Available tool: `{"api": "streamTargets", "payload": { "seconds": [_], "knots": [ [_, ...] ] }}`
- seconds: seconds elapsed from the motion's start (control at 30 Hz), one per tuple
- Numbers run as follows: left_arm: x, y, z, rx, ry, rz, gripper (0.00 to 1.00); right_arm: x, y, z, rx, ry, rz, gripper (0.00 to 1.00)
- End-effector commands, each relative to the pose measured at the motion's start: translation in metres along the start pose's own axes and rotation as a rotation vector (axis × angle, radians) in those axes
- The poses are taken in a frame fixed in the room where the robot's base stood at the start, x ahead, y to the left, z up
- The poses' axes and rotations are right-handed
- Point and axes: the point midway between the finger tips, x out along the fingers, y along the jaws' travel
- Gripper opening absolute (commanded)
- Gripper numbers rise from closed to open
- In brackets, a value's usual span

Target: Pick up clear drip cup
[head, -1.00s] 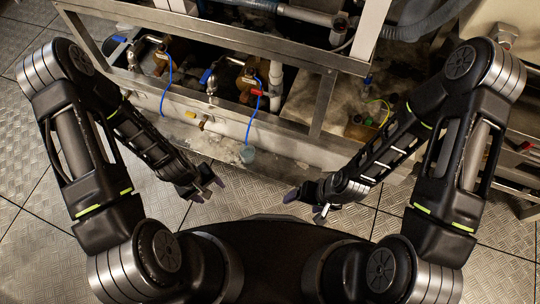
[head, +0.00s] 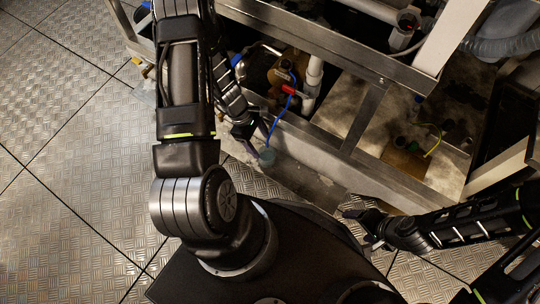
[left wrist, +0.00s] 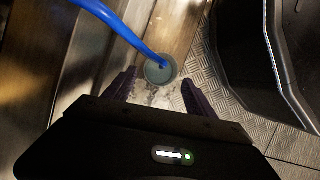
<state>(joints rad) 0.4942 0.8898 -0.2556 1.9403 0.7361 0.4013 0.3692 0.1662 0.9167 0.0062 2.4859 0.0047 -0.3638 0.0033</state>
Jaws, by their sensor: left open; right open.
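The clear drip cup (head: 267,156) is small, round and greenish-grey. It sits on the worn ledge at the front foot of the machine, with the end of a blue tube (head: 279,118) at its mouth. In the left wrist view the cup (left wrist: 160,70) lies just beyond the fingertips, roughly centred between them. My left gripper (head: 252,144) is open and empty, close beside the cup; I cannot tell whether it touches. Its two dark fingers also show in the left wrist view (left wrist: 161,88). My right gripper (head: 358,224) is open and empty, over the floor to the right.
The machine's metal frame (head: 300,50) runs above and behind the cup. A red-handled valve (head: 290,89) and white pipe stand behind. A recess with small cups and a yellow-green wire (head: 436,140) is at right. Tread-plate floor (head: 70,170) is clear at left.

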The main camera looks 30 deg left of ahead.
Motion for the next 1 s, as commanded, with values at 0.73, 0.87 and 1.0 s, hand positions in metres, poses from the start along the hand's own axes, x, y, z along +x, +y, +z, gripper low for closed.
{"api": "streamTargets", "payload": {
  "seconds": [0.73,0.87,1.0],
  "knots": [
    [0.028,0.0,-0.001,0.003,0.001,-0.001,0.65,0.011,0.004,-0.002,0.002,0.006,0.001,0.78],
    [0.04,-0.001,-0.002,0.003,0.0,-0.002,0.65,0.018,0.007,-0.002,0.002,0.009,0.001,0.78],
    [0.062,-0.003,-0.005,0.003,0.001,-0.002,0.65,0.032,0.011,-0.004,0.003,0.016,0.001,0.78]
  ]
}}
